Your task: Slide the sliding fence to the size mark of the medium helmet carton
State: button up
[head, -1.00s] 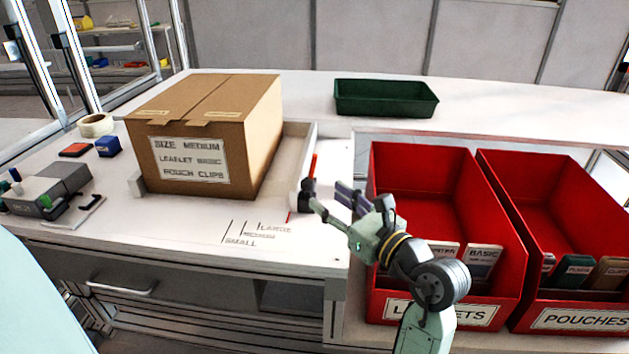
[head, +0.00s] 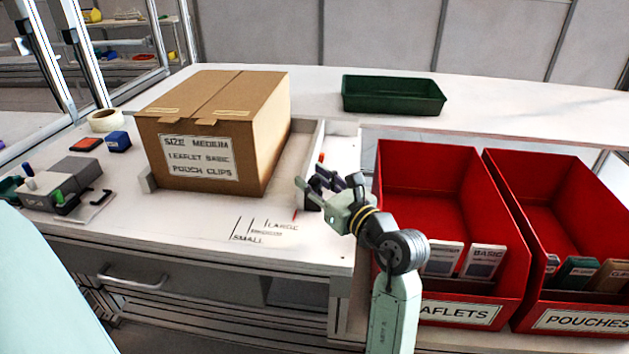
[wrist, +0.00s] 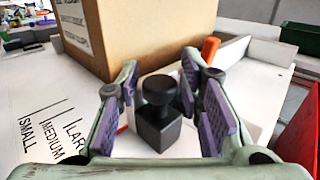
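The medium carton (head: 215,135), a closed brown box labelled SIZE MEDIUM, stands on the white bench. To its right is the sliding fence (head: 309,150), a pale upright board with a gap between it and the carton. The fence's black knob block (wrist: 158,112) lies between the fingers in the wrist view. My gripper (head: 322,184) is open around the knob, with purple pads on both sides and apart from it. An orange-red handle (wrist: 209,49) stands behind the knob. Size marks (head: 265,230) for SMALL, MEDIUM and LARGE lie on the bench to the left of my gripper.
Red bins (head: 440,160) for leaflets and pouches stand right of my arm. A green tray (head: 394,96) sits at the back. A tape roll (head: 106,120), a blue block (head: 118,141) and a grey device (head: 62,185) are at left. Bench around the marks is clear.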

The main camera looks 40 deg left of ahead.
grip_shut()
dwell(0.4)
